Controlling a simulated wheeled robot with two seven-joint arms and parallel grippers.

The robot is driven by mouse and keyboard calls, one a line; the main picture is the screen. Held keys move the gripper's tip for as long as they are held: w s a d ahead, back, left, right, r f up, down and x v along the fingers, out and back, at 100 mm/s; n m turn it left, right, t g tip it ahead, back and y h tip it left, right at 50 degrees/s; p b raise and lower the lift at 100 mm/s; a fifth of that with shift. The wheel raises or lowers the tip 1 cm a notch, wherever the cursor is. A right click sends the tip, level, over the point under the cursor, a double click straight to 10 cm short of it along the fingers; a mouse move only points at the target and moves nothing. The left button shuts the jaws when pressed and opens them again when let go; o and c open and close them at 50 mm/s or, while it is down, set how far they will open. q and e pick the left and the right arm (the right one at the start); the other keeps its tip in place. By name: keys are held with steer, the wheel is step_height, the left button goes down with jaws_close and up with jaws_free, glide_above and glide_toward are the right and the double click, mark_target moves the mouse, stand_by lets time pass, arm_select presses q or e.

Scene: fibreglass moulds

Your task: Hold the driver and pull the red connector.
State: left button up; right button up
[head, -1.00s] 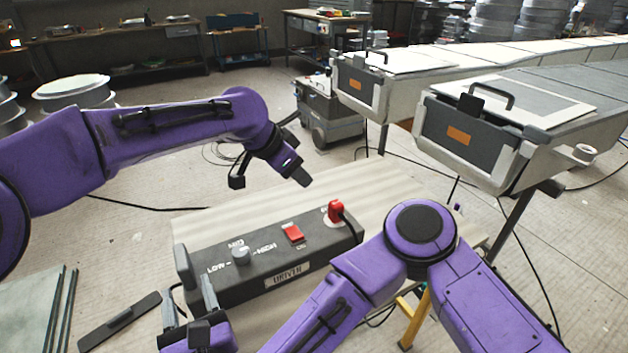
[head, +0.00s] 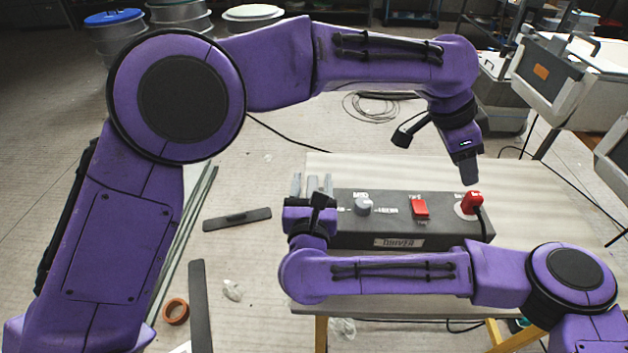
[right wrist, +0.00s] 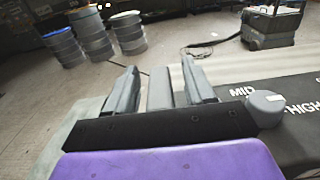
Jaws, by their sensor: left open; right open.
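The driver (head: 345,238) is a dark grey box on the table, with a knob, a red switch and a label on its front. It also shows at the right of the right wrist view (right wrist: 303,88). The red connector (head: 473,201) is plugged into its right end, with a black cable. My left gripper (head: 468,172) is open and points down just above the connector; its fingers overlap in this view. My right gripper (head: 312,184) is open at the driver's left end. In the right wrist view its fingers (right wrist: 160,85) stand either side of a grey upright piece, seemingly the driver's end.
The pale table (head: 345,170) has bare room behind the driver. Grey machines (head: 560,75) stand at the back right. A dark bar (head: 237,219) and a brown tape roll (head: 176,311) lie on the floor at left.

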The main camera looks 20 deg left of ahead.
steer(key=shift+w+a, duration=0.15)
steer(key=shift+w, duration=0.3)
jaws_close()
stand_by(1.1)
